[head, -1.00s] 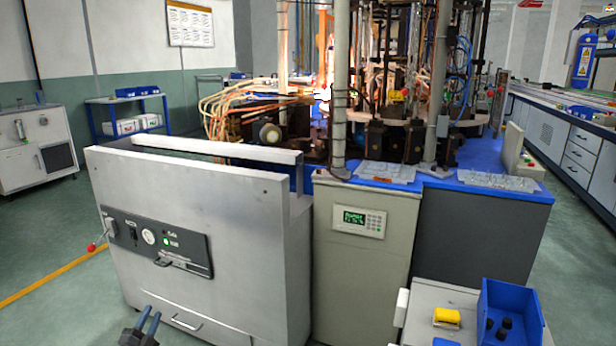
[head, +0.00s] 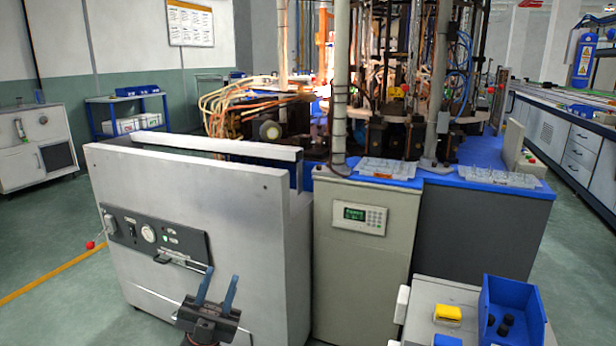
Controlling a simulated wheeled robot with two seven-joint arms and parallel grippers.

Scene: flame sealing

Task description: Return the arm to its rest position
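My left gripper (head: 217,290) is at the bottom of the head view, in front of the white cabinet of the sealing machine. Its two blue-grey fingers point up and stand apart with nothing between them. It overlaps the lower right part of the cabinet front, below and right of the control panel (head: 160,240). The panel has a gauge, a small green light and a dark handle. My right gripper is not in the head view.
The machine's grey cabinet (head: 360,275) with a green display stands to the right. At the bottom right, a blue bin (head: 512,310) holds black parts beside a yellow item (head: 447,313) on a white surface. Open floor (head: 50,320) lies at the left.

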